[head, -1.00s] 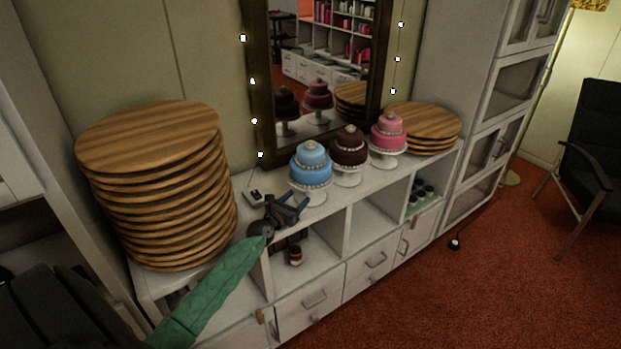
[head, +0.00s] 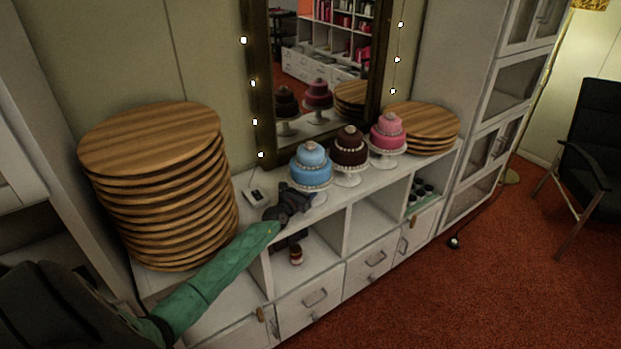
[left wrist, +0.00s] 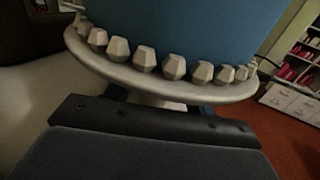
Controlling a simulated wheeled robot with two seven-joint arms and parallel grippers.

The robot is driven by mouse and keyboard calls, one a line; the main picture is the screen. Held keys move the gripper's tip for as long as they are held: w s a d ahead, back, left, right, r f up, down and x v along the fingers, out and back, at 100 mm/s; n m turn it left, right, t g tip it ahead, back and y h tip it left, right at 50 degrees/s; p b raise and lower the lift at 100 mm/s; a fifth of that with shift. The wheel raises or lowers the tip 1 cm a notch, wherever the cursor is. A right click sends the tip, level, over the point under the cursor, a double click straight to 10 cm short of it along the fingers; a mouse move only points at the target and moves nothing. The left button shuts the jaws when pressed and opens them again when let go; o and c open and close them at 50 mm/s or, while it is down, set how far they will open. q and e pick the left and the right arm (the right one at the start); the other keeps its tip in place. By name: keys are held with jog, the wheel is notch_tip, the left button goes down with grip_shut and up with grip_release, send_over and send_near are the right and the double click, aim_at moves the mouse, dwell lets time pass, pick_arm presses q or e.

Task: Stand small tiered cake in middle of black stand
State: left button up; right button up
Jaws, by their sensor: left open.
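A blue tiered cake (head: 311,164) stands upright on a small white footed stand (head: 311,184) on the sideboard. My left gripper (head: 307,194) is low in front of this stand. In the left wrist view the blue cake (left wrist: 180,30) and the beaded white plate rim (left wrist: 190,90) fill the top. The open left gripper (left wrist: 160,104) is under the rim, a finger on either side of the pale stem; contact cannot be told. A dark brown cake (head: 350,146) and a pink cake (head: 388,132) stand to the right on white stands. I cannot see a black stand or my right gripper.
A tall stack of round wooden boards (head: 150,140) stands left, beside my arm. More boards (head: 428,122) lie at the right end. A mirror (head: 320,70) stands behind the cakes. The white sideboard (head: 340,206) has open compartments.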

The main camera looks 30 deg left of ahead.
pick_arm(q)
grip_shut()
jog(key=shift+r, duration=0.15)
